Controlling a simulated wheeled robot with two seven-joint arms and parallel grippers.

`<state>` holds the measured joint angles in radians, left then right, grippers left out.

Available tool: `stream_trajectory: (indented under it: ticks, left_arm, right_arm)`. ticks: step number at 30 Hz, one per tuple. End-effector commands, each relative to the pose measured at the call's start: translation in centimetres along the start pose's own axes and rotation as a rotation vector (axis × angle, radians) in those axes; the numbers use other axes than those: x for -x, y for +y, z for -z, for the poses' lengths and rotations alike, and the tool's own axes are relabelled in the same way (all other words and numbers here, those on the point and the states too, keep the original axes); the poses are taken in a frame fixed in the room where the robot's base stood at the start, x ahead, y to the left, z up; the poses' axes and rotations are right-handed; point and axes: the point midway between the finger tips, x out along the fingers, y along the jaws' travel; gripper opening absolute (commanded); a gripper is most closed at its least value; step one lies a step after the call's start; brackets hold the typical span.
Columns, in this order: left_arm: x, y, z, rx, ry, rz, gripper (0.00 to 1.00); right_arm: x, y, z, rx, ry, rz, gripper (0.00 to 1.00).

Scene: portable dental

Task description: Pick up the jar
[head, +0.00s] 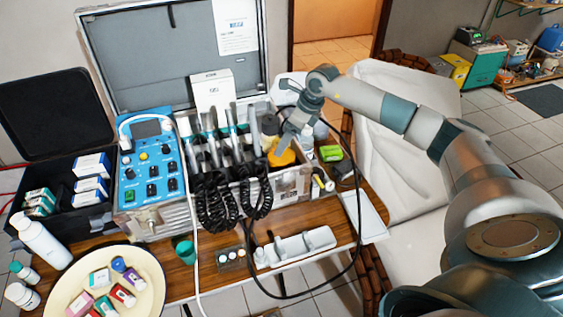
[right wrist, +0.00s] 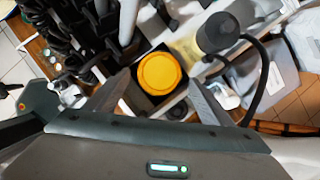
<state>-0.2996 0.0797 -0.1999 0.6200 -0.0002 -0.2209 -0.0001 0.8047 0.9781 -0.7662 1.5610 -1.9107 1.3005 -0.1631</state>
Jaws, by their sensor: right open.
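A jar with a round orange lid (head: 283,157) sits in the right end of the dental unit's case. In the right wrist view the orange lid (right wrist: 160,73) shows from above, inside a dark square compartment. My right gripper (head: 290,138) reaches in from the right and is just over the jar, partly covering it. The jar's body is mostly hidden. My left gripper is not in view.
Handpieces with coiled black cords (head: 225,200) stand left of the jar. A dark grey cylinder (right wrist: 218,34) rises close to the jar's right in the wrist view. Bottles and a green box (head: 331,153) lie right of the case. A plate (head: 62,297) of small boxes is front left.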

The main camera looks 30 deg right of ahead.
Motion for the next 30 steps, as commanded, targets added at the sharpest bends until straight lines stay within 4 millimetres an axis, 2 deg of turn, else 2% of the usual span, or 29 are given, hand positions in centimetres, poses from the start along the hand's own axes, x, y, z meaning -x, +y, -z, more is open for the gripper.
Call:
stream_trajectory:
  ticks: [10, 18, 22, 30]
  left_arm:
    - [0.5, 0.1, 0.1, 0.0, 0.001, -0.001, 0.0]
    - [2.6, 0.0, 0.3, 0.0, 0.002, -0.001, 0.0]
    - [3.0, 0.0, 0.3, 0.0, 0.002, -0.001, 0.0]
    - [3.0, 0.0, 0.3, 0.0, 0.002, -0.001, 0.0]
  right_arm:
    - [-0.4, 0.0, -0.1, -0.001, 0.0, -0.001, 0.75]
    - [-3.1, 0.1, -0.4, -0.002, 0.002, -0.003, 0.75]
    - [-4.5, 0.0, -0.4, -0.002, 0.0, -0.002, 0.75]
    - [-5.2, -0.1, -0.3, 0.0, -0.001, 0.0, 0.75]
